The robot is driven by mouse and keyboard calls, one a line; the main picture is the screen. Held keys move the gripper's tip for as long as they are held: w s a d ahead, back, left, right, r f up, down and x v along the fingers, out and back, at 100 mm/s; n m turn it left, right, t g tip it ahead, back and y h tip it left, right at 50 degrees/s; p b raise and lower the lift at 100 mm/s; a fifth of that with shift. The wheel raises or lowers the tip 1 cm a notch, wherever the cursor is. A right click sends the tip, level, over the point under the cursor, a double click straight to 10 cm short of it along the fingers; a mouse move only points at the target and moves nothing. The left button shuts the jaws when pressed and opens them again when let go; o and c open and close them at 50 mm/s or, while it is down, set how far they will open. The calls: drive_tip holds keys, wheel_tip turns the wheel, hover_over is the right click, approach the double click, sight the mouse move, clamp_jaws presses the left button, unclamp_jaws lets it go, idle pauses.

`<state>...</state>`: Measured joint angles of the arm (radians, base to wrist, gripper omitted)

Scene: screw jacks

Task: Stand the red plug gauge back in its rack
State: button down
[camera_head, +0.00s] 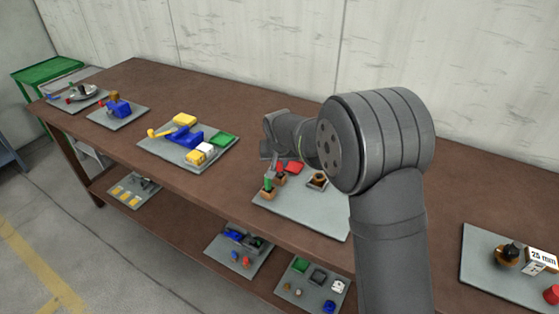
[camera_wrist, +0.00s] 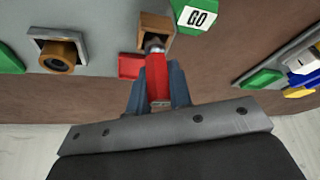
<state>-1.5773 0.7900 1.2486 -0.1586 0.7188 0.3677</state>
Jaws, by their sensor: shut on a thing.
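The red plug gauge (camera_wrist: 157,78) is between the fingers of my gripper (camera_wrist: 158,88) in the wrist view, and the gripper is shut on it. Its metal end (camera_wrist: 153,46) points at a small wooden rack block (camera_wrist: 155,22) and overlaps its near edge. I cannot tell how far the end is inside the block. In the head view the red gauge (camera_head: 280,167) shows above a wooden block (camera_head: 280,180), below my wrist.
A flat red piece (camera_wrist: 130,67) lies beside the held gauge. A wooden box with a dark round part (camera_wrist: 58,52) is to the left. All rest on a grey board (camera_head: 310,213). Other boards with parts lie along the brown bench (camera_head: 130,75); the front board area is clear.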

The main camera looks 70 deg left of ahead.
drive_tip(key=shift+f, duration=0.85)
drive_tip(key=c, duration=1.2)
unclamp_jaws()
drive_tip(key=shift+c, duration=0.2)
drive_tip(key=v, duration=1.7)
drive_tip(key=shift+r, duration=0.15)
drive_tip(key=x, duration=1.7)
